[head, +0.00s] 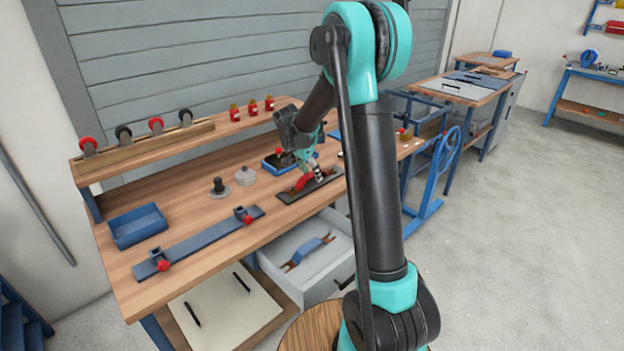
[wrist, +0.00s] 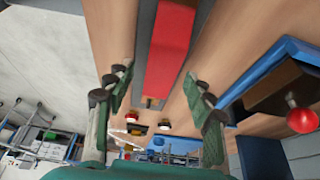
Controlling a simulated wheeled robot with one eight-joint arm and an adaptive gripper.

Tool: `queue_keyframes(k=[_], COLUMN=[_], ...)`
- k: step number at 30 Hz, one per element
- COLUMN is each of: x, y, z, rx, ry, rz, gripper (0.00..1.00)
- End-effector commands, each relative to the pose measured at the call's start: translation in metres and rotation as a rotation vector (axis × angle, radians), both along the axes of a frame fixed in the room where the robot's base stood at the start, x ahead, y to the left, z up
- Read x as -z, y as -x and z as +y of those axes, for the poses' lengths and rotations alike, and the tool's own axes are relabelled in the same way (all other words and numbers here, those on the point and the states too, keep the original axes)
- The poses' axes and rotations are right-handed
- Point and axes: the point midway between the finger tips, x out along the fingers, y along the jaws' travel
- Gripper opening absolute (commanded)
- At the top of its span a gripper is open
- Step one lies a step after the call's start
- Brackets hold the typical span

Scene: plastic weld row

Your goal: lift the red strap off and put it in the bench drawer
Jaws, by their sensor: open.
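The red strap (head: 303,183) lies on a dark flat plate (head: 287,197) on the wooden bench. In the wrist view the strap (wrist: 171,48) is a long red bar on a grey strip. My gripper (head: 314,172) is over the plate at the strap. In the wrist view my gripper (wrist: 158,84) is open, with one finger on each side of the strap's line and nothing held. Whether the fingers reach down to the strap is unclear. The bench drawer (head: 330,272) is pulled open below the bench top and holds a blue-handled tool (head: 308,249).
A blue tray (head: 271,164) stands close behind the plate; a red knob (wrist: 302,120) shows beside it in the wrist view. A blue bar with red knobs (head: 205,241), an empty blue bin (head: 137,226) and small lidded items occupy the left bench. The drawer has bare floor around the tool.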

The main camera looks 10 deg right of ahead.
Motion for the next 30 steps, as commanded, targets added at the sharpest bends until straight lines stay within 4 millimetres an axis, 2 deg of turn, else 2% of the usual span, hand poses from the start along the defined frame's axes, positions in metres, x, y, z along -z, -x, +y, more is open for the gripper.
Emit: queue_keyframes(k=[4,17,26,30], x=[0.0,0.0,-0.002,-0.01], y=[0.0,0.0,0.0,0.0], z=[0.0,0.0,0.0,0.0], rx=[0.0,0.0,0.0,0.0], ry=[0.0,0.0,0.0,0.0], rz=[0.0,0.0,0.0,0.0], gripper=[0.52,0.0,0.0,0.0])
